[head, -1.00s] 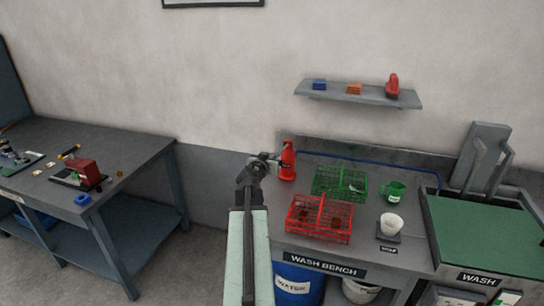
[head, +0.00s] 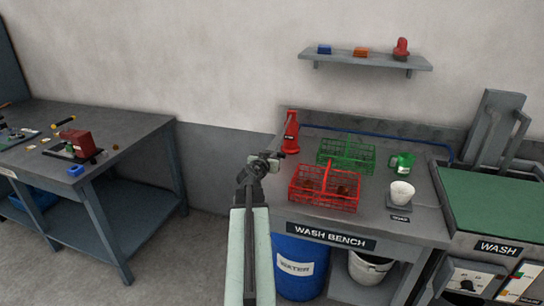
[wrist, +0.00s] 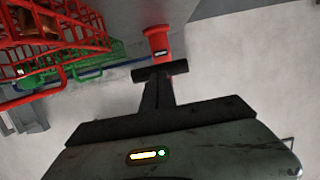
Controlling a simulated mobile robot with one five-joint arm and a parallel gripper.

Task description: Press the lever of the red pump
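The red pump (head: 292,131) stands upright at the back left of the wash bench, a narrow red body with a dark label. In the wrist view the red pump (wrist: 158,42) shows just beyond the fingertips. I cannot make out its lever apart from the body. My gripper (wrist: 160,73) appears as one dark stem with a crossbar, its fingers together and nothing held.
A red wire basket (head: 325,187) and a green basket (head: 346,152) stand right of the pump. A green mug (head: 402,163) and white cup (head: 401,192) are farther right. A shelf (head: 365,62) above carries blue, orange and red items. A second table (head: 120,130) stands left.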

